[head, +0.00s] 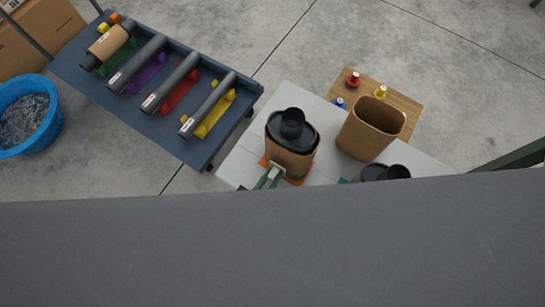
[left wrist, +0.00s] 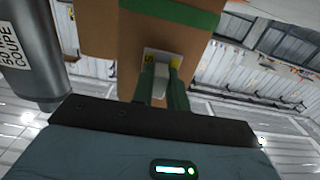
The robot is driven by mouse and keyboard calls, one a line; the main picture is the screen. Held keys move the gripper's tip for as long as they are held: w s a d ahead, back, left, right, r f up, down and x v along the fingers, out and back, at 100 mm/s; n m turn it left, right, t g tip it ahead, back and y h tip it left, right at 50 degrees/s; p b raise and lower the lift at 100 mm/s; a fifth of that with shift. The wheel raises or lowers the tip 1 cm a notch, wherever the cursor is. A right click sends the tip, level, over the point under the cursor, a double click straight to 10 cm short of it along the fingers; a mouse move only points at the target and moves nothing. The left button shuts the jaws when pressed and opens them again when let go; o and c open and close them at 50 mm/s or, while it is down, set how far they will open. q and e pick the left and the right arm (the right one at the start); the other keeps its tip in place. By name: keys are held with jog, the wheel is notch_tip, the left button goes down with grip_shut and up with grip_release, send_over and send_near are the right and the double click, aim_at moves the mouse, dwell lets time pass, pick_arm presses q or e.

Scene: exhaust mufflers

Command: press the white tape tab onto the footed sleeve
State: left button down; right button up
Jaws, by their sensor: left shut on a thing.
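A brown sleeve (head: 288,160) stands upright around a black-topped muffler (head: 291,125) on an orange base (head: 297,181). In the left wrist view the sleeve (left wrist: 125,40) fills the upper middle, with a green band (left wrist: 190,15) across it. My left gripper (head: 273,174) is at the sleeve's near lower side. Its green fingers (left wrist: 161,88) are shut on the white tape tab (left wrist: 162,56), which has yellow patches by the fingertips. The tab lies in front of the sleeve face; I cannot tell whether it touches. My right gripper is not in view.
An open, empty brown sleeve (head: 366,135) stands to the right on the pale table (head: 240,158). A dark muffler part (head: 385,173) is beside it, partly hidden. A wooden board (head: 402,104) holds small coloured items. A blue cart (head: 190,143) carries several grey tubes. A blue basket (head: 47,135) is far left.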

pick_arm(q)
jog(key=shift+p+v, duration=0.6)
jog(key=shift+v, duration=2)
